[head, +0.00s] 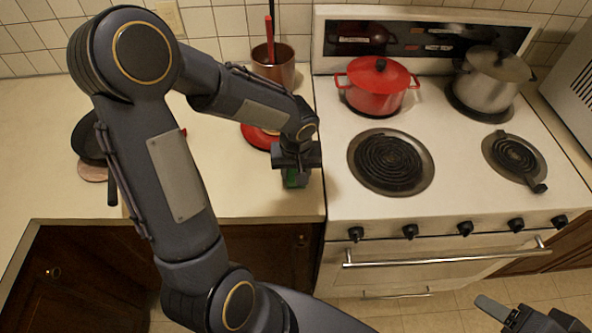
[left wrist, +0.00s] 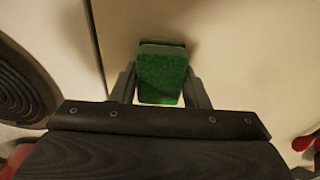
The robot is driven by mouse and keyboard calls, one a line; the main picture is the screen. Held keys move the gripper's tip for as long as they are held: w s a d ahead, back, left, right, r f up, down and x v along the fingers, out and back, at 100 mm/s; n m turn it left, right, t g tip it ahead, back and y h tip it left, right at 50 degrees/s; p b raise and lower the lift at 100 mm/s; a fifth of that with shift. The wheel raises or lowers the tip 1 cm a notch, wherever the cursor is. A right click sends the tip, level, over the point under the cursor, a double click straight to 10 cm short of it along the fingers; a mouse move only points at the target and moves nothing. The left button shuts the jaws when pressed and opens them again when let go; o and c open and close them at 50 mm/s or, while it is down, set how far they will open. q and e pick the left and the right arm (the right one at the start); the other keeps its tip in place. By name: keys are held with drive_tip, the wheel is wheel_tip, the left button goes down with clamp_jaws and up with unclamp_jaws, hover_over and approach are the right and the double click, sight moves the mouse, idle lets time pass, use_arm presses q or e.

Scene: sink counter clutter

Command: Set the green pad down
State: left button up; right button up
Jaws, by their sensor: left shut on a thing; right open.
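The green pad (left wrist: 162,76) sits between the two fingers of my left gripper (left wrist: 160,92) in the left wrist view. In the head view the left gripper (head: 296,168) points down over the counter's right front part, beside the stove. Only a small piece of the green pad (head: 292,178) shows below its dark jaws. I cannot tell whether the pad touches the counter. My right gripper (head: 522,314) is open, at the bottom right, in front of the stove, with nothing seen in it.
The pale counter (head: 230,195) is bare around the left gripper. A red round thing (head: 258,137) and a copper pot (head: 273,66) stand behind it. A red pot (head: 377,86) and a steel pot (head: 490,80) are on the stove (head: 450,205). A black pan (head: 88,140) lies at left.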

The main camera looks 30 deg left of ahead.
use_arm(q)
drive_tip(key=shift+f, duration=0.1)
drive_tip(key=shift+f, duration=0.15)
drive_tip(key=o, duration=0.9)
drive_tip(key=shift+r, duration=0.2)
wheel_tip(320, 180, up, 12)
drive_tip(key=s, duration=0.1)
drive_tip(key=s+d+m+t+h, duration=0.1)
drive_tip(key=s, duration=0.4)
drive_tip(key=s+d+r+m+t+h, duration=0.1)
drive_tip(key=s+m+t+h, duration=0.1)
drive_tip(key=s, duration=0.3)
drive_tip(key=s+d+m+t+h, duration=0.1)
drive_tip(key=s+d, duration=0.1)
drive_tip(key=s, duration=0.4)
drive_tip(key=shift+d+r+m+h, duration=0.1)
drive_tip(key=shift+r+m+h, duration=0.2)
